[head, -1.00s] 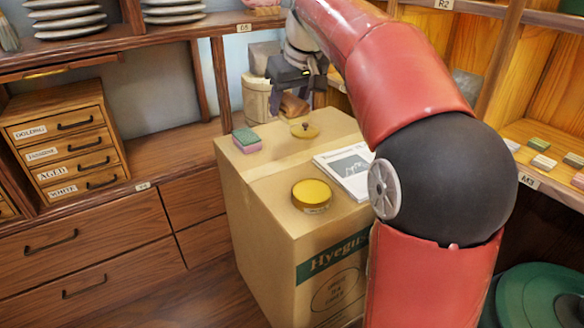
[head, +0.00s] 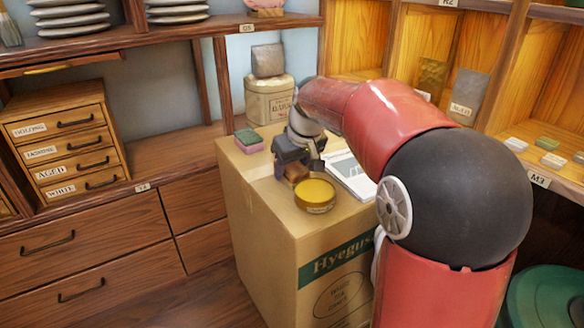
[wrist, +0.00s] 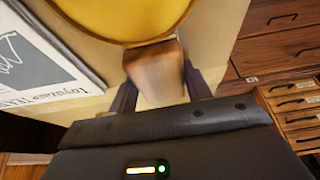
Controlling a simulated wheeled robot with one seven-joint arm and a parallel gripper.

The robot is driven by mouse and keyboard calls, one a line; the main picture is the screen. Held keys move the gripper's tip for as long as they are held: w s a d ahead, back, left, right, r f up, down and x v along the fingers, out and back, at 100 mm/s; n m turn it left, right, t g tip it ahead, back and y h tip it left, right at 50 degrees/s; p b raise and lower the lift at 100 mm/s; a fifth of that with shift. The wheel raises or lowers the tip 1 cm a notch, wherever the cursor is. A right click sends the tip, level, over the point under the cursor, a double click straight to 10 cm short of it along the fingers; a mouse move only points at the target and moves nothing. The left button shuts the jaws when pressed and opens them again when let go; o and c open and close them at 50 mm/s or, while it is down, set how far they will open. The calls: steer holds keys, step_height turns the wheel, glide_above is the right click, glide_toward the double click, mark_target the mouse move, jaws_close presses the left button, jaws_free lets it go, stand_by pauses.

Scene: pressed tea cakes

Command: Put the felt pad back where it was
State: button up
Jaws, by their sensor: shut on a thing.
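My gripper (head: 297,166) is over the top of the cardboard box, shut on a small brown block (head: 295,174). In the wrist view the brown block (wrist: 155,72) sits between the two fingers, close to a round yellow tin (wrist: 120,12). The tin (head: 315,194) stands just in front of the gripper in the head view. A green-and-pink stack of pads (head: 248,140) lies at the box's back left corner, apart from the gripper. I cannot tell which of these is the felt pad. The block's underside is hidden.
The cardboard box (head: 262,230) carries a printed booklet (head: 350,174) right of the gripper. A lidded canister (head: 268,103) with a grey block (head: 268,60) stands behind. Small drawers (head: 65,140) are at left, shelves (head: 470,60) at right. The box's front left top is clear.

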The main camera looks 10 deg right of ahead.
steer(key=shift+f, duration=0.1)
steer(key=o, duration=1)
steer(key=shift+c, duration=0.2)
steer(key=p+v, duration=0.1)
steer(key=v, duration=1.1)
steer(key=s+f+m, duration=0.1)
steer(key=s+f, duration=0.3)
steer(key=s, duration=0.4)
steer(key=s+a+f+m+t+h, duration=0.1)
steer(key=s+f, duration=0.3)
steer(key=s, duration=0.4)
steer(key=s+f+m, duration=0.1)
steer(key=s+f, duration=0.3)
steer(key=s, duration=0.4)
steer(key=shift+s+a+f+m, duration=0.2)
steer(key=shift+s+f+m, duration=0.1)
steer(key=shift+f, duration=0.1)
